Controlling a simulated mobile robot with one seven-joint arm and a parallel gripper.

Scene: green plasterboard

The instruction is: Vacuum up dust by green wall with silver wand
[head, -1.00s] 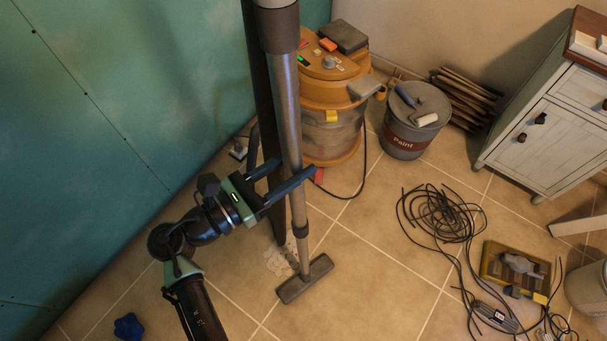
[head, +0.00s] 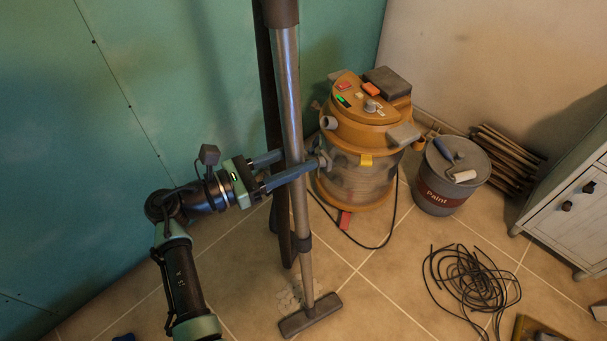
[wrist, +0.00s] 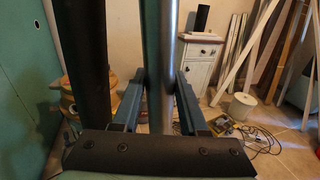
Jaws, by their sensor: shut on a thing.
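The silver wand (head: 291,110) stands nearly upright in the head view, its dark flat floor head (head: 311,315) on the tiles. My gripper (head: 296,168) is shut on the wand partway up its tube; the wand also shows between the fingers in the wrist view (wrist: 166,50). A pale dust patch (head: 286,299) lies on the floor just behind and left of the floor head, partly hidden by the wand. The green wall (head: 150,90) rises behind and to the left. A dark hose (head: 270,110) hangs beside the wand. The orange vacuum (head: 355,178) stands behind, to the right.
A paint bucket (head: 437,190) with a roller on top stands right of the vacuum. A coiled black cable (head: 470,280) lies on the tiles at right. A white cabinet (head: 575,205) stands at the right edge. Bare tiles lie between the floor head and the cable.

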